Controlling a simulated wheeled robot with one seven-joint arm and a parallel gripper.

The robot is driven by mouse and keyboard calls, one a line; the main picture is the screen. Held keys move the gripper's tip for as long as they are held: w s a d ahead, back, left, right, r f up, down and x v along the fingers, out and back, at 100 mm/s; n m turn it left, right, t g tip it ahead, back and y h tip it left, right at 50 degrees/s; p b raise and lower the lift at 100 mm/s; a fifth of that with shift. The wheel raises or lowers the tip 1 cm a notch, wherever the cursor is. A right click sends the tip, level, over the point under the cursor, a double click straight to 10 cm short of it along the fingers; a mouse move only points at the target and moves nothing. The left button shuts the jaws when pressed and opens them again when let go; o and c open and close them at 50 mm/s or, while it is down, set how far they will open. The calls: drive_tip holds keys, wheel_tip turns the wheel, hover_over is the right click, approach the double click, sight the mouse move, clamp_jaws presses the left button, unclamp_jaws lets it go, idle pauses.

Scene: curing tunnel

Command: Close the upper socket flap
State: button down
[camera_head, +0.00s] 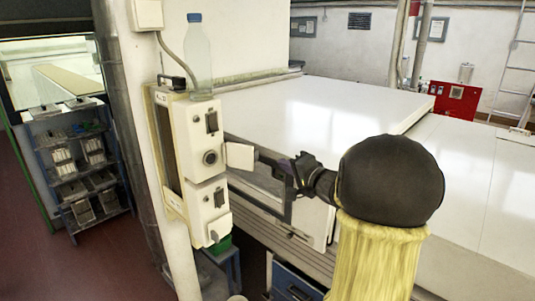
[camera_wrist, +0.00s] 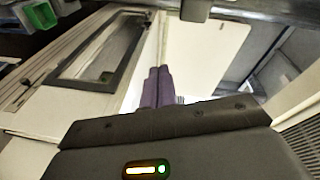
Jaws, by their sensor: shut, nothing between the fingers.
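A cream socket box (camera_head: 182,150) is mounted on the pillar at the left of the head view. The upper socket's round dark opening (camera_head: 210,157) is uncovered. Its pale upper flap (camera_head: 240,156) stands open, sticking out to the right. My gripper (camera_head: 268,160) is shut and empty, just right of the flap; I cannot tell whether it touches. In the wrist view its purple fingertips (camera_wrist: 157,88) are together in front of a pale panel, which I cannot identify for certain. The lower socket unit (camera_head: 211,205) sits below, with its own flap (camera_head: 219,228) at its bottom.
A clear bottle with a blue cap (camera_head: 196,60) stands on top of the box. A large white tunnel housing (camera_head: 310,110) lies behind my arm. A rack of parts (camera_head: 80,165) stands at the left. Blue drawers (camera_head: 295,283) are below.

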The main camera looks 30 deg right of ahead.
sight(243, 154)
drive_tip(key=s+d+r+y, duration=0.1)
drive_tip(key=y, duration=0.1)
drive_tip(key=s+d+r+m+y, duration=0.1)
drive_tip(key=s, duration=0.1)
drive_tip(key=shift+s+d+r+y, duration=0.2)
drive_tip(key=shift+d+r+y, duration=0.05)
drive_tip(key=shift+r+y, duration=0.15)
drive_tip(key=w+a+p, duration=0.5)
drive_tip(key=w+a, duration=0.1)
drive_tip(key=w, duration=0.1)
drive_tip(key=shift+a, duration=0.3)
drive_tip(key=shift+s, duration=0.15)
drive_tip(key=shift+f+h, duration=0.1)
drive_tip(key=shift+h, duration=0.2)
